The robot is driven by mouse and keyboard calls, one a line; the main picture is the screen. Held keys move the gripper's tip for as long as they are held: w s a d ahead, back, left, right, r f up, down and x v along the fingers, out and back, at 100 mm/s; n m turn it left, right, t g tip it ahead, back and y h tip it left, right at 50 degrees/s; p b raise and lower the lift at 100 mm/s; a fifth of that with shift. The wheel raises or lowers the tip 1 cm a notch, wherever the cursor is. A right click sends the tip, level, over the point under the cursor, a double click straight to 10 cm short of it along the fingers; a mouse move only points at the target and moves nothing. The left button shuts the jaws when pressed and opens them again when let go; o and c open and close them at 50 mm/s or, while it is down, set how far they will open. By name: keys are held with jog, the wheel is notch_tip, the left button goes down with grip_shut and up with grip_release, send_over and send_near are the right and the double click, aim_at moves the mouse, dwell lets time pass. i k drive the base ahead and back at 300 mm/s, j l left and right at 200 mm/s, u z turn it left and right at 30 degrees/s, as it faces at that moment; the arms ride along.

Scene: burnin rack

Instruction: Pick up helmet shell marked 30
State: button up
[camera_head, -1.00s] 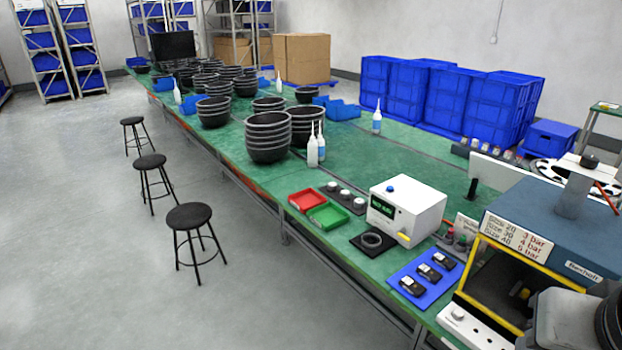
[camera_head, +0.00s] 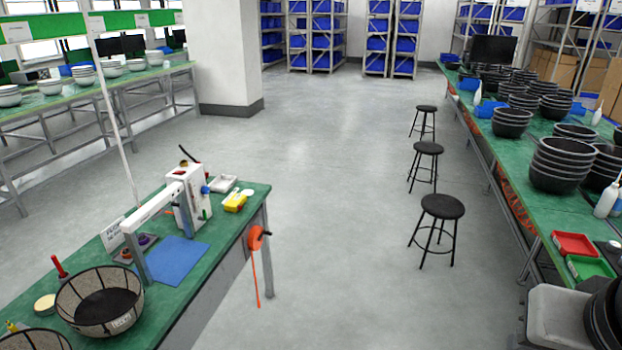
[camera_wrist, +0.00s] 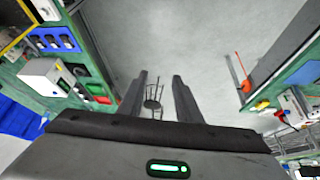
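Dark bowl-like helmet shells stand in stacks on the right bench in the head view; the nearest stack (camera_head: 563,165) is black. A single shell with dark panels and pale bands (camera_head: 100,300) sits on the near left bench. It has a small white label on its front that I cannot read. Part of a second shell (camera_head: 34,340) shows at the bottom left edge. I cannot make out a 30 on any shell. In the wrist view, my gripper (camera_wrist: 159,76) has its two fingers apart with nothing between them, over the floor aisle.
The left bench (camera_head: 228,225) carries a white press-like device (camera_head: 187,200) and a blue mat (camera_head: 178,260). An orange handle hangs at its end. Black stools (camera_head: 443,206) stand beside the right bench. Red (camera_head: 575,244) and green trays lie there.

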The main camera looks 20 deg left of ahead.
aim_at(102, 301)
jog(key=u, duration=2.5)
jog(key=i+l, duration=0.35)
jog(key=i+l+u, duration=0.45)
jog(key=i+l, duration=0.4)
jog(key=l+u, duration=0.15)
jog(key=u, duration=0.65)
jog(key=i, duration=0.5)
